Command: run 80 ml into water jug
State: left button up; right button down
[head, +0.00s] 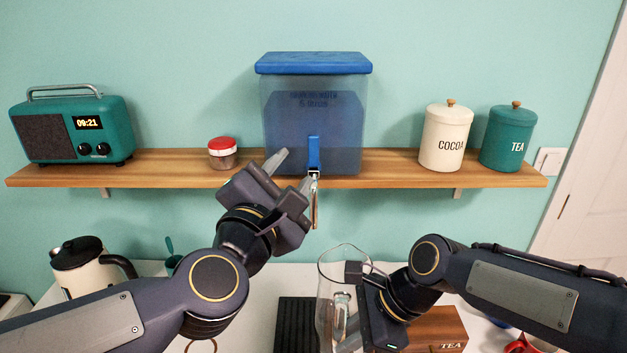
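A blue-tinted water dispenser (312,110) with a blue lid stands on the shelf. Its blue tap (314,152) is at the front, low down. My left gripper (298,172) is at the tap, its fingers spread, one left of the tap and one just below it; I cannot tell if either touches. The clear glass water jug (328,275) is below the tap and a little to the right. My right gripper (346,326) is at the jug's handle side and appears closed on it. The jug's base is cut off by the picture edge; I see no water in it.
The wooden shelf (390,180) also holds a teal radio (50,135), a red-lidded jar (223,153), a cocoa tin (446,140) and a tea tin (508,140). Below are a cream kettle (85,270), a black ribbed tray (297,320) and a wooden tea box (440,325).

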aim_at(314, 145)
pick_arm(q)
jog(key=w+d+n+y, duration=0.1)
jog(key=w+n+y, duration=0.1)
jog(key=w+n, duration=0.2)
jog(key=w+d+n+y, duration=0.1)
jog(key=w+n+y, duration=0.1)
jog(key=w+n, duration=0.2)
jog(key=w+d+n+y, duration=0.1)
jog(key=w+n+y, duration=0.1)
jog(key=w+n, duration=0.2)
jog(key=shift+w+d+f+n, duration=0.25)
jog(key=shift+w+n, duration=0.1)
jog(key=shift+n, duration=0.45)
grip_shut()
